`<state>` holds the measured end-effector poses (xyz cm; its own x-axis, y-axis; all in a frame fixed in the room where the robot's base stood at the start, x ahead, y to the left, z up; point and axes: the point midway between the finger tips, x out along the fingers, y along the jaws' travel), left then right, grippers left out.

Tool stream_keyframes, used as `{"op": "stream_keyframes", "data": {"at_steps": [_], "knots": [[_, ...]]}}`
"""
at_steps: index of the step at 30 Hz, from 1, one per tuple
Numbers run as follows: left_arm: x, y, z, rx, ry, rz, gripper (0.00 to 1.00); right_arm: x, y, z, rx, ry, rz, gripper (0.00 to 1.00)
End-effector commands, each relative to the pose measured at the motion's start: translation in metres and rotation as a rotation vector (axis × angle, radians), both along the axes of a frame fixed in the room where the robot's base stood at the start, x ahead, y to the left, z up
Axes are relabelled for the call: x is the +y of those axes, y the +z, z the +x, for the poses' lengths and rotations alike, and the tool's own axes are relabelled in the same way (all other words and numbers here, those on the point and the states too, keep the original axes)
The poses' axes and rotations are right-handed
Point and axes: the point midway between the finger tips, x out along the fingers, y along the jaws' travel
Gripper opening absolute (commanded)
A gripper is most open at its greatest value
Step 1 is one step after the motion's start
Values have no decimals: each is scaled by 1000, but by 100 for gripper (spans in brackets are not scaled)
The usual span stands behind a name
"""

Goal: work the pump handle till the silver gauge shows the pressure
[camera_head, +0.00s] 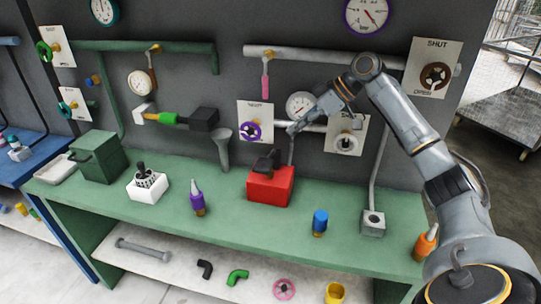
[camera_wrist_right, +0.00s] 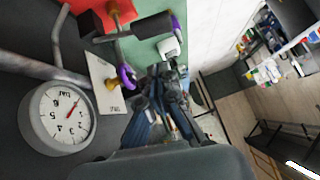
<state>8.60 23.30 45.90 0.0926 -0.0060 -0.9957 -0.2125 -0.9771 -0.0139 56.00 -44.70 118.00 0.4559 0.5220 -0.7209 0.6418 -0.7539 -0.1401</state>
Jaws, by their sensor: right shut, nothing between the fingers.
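The red pump box (camera_head: 270,188) stands on the green bench with a black handle (camera_head: 264,161) on top. The silver gauge (camera_head: 301,105) hangs on the grey wall above it; it fills the left of the right wrist view (camera_wrist_right: 57,116), with a red needle on a white dial. My right gripper (camera_head: 293,129) is shut and empty, just below the gauge and above and right of the pump handle, apart from it. Its fingers also show in the right wrist view (camera_wrist_right: 165,78). My left gripper is in no view.
A purple valve wheel (camera_head: 250,131) is left of my right gripper, and a plate with a pale knob (camera_head: 346,143) is right. Pipes run along the wall. A blue-capped part (camera_head: 320,222) and purple bottle (camera_head: 197,199) stand on the bench (camera_head: 240,222).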

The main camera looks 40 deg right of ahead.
Motion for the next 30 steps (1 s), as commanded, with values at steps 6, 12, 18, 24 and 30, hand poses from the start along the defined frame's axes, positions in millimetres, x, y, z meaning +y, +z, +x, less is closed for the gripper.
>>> {"op": "stream_keyframes", "data": {"at_steps": [6, 12, 18, 24, 30], "knots": [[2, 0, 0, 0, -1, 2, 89, -8, 17, -1, -26, -3, 21, 0], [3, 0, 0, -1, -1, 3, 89, -7, 16, -1, -25, -2, 20, 0], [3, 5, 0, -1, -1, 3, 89, -1, 9, 5, -23, -2, 21, 0], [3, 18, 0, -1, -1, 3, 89, 19, -15, 21, -20, 1, 22, 0], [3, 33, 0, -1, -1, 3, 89, 42, -44, 42, -20, -2, 23, 0]]}}
